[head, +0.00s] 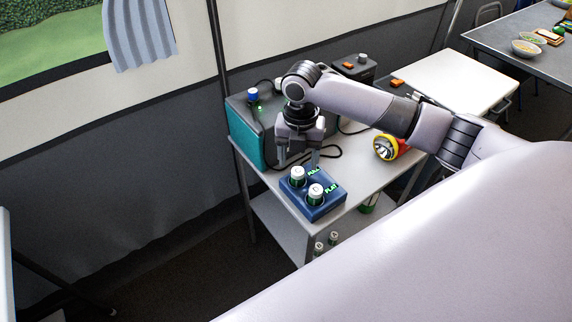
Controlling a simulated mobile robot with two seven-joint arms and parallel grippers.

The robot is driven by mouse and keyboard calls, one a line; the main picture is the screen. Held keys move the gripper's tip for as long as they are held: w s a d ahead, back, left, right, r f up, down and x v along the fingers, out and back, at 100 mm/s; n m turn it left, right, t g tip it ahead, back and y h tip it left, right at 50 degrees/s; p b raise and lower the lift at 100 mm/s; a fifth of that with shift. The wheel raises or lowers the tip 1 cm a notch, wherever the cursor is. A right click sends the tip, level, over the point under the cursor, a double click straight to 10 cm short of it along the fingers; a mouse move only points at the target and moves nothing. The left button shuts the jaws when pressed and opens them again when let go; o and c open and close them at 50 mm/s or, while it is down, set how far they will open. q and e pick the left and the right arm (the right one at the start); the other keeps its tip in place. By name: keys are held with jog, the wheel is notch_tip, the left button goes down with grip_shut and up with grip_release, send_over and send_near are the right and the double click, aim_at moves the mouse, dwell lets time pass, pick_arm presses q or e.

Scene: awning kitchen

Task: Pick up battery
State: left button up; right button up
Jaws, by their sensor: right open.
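Two green batteries with white tops stand upright in a blue holder (322,209) near the front of a small grey table. The rear-left battery (298,176) is beside the glowing word "FULL". The front-right battery (315,194) is beside the glowing word "FLAT". My right gripper (299,160) points down just above and behind the "FULL" battery, its fingers apart with nothing seen between them. I cannot tell whether a finger touches the battery. My left gripper is not in view.
A teal and grey box (243,140) with a blue knob stands behind the gripper. A red-yellow flashlight (386,148) lies at the right, under my arm. More batteries (319,248) stand on the lower shelf. A white table (455,80) is at the back right.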

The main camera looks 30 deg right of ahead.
aim_at(298, 171)
jog(key=shift+w, duration=0.15)
jog(key=shift+w+d+f, duration=0.15)
jog(key=shift+f, duration=1.55)
jog(key=shift+w+d+f, duration=0.15)
jog(key=shift+f, duration=1.55)
jog(key=c, duration=1)
